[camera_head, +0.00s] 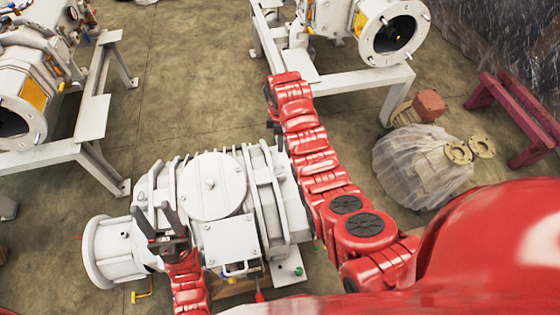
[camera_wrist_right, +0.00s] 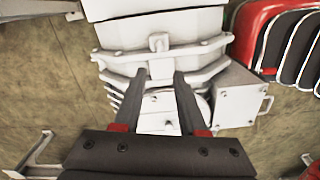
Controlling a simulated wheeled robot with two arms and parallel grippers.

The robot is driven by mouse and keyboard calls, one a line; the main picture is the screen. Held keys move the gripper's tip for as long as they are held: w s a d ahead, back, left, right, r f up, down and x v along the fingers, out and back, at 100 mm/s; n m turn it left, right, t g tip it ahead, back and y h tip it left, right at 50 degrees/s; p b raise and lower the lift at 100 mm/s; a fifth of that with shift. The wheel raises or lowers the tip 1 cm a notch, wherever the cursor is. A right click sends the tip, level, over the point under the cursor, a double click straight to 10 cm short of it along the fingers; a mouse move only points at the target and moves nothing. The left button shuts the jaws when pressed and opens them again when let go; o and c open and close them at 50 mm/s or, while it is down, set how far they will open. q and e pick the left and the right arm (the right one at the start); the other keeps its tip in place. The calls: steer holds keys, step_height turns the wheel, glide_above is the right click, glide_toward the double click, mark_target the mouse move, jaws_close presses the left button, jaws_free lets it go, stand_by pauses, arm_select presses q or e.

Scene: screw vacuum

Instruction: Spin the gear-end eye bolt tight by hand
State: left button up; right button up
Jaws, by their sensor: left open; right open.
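The white screw vacuum pump (camera_head: 222,225) lies on the floor in the middle of the head view. A small eye bolt (camera_wrist_right: 158,42) stands up on its white flanged end in the right wrist view. In the head view my right arm largely hides this gripper. My left gripper (camera_head: 156,212) is open with fingers up, over the pump's left end, apparently empty.
White frames with pumps stand at the left (camera_head: 92,130) and top right (camera_head: 360,80). A plastic-wrapped bundle (camera_head: 415,165) and a dark red stand (camera_head: 515,118) are at right. A grey box with a handle (camera_wrist_right: 238,98) sits beside the flange. Brown floor is clear at top centre.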

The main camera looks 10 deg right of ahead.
glide_above(280, 165)
step_height(280, 165, down, 9)
steer(key=shift+w+d, duration=0.1)
steer(key=shift+w, duration=0.05)
step_height(280, 165, down, 5)
steer(key=b, duration=0.4)
steer(key=shift+f+b, duration=0.65)
steer(key=shift+r, duration=0.1)
jaws_close()
